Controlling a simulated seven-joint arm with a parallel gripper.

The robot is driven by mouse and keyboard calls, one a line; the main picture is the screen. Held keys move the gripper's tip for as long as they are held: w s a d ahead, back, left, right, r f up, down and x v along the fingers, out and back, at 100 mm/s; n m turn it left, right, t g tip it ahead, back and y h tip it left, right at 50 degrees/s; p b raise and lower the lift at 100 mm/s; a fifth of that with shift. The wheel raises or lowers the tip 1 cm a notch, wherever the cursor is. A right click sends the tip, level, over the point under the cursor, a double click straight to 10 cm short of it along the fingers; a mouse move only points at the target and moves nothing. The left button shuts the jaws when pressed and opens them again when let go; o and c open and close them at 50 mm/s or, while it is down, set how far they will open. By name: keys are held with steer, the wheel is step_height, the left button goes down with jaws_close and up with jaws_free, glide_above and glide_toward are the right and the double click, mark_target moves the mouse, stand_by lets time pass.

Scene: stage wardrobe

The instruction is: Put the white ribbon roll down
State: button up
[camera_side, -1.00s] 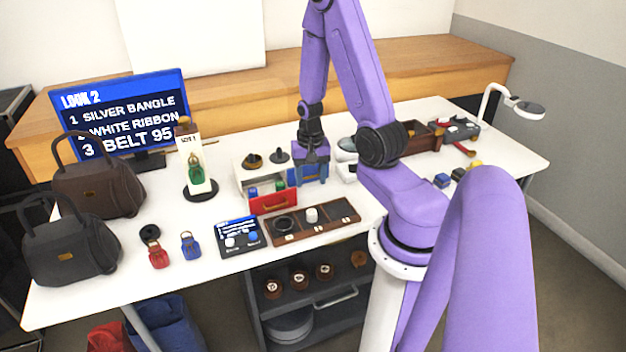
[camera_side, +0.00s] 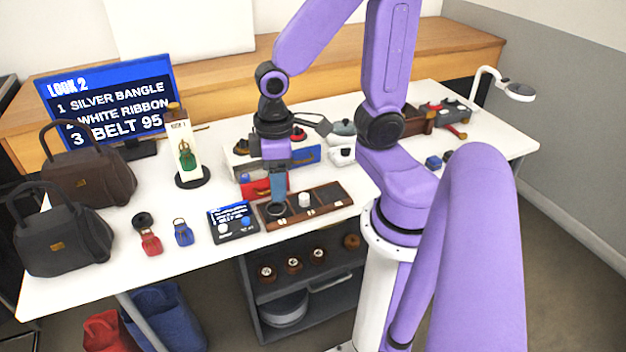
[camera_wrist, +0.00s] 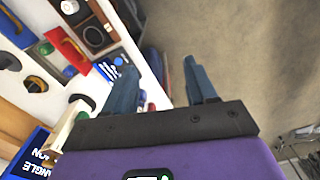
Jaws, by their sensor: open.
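The white ribbon roll (camera_side: 305,199) sits in the middle compartment of the dark wooden tray (camera_side: 334,198). In the wrist view a pale round thing (camera_wrist: 69,6) at the top edge is probably the same roll. My gripper (camera_side: 278,196) is over the left compartment, beside the roll and apart from it. Its blue fingers (camera_wrist: 162,80) are spread with nothing between them.
A small dark panel (camera_side: 233,222) lies left of the tray. Behind is a white box with an open red drawer (camera_side: 262,187). A bottle on a stand (camera_side: 183,150), red tag (camera_side: 150,243), blue tag (camera_side: 183,232) and two handbags (camera_side: 92,178) stand left. The screen (camera_side: 108,108) lists the look.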

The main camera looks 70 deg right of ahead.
steer(key=s+a+r+n, duration=0.3)
steer(key=s+n, duration=0.3)
steer(key=s, duration=0.2)
steer(key=shift+s+r+n, duration=0.3)
steer(key=shift+s+r, duration=0.05)
steer(key=shift+r, duration=0.2)
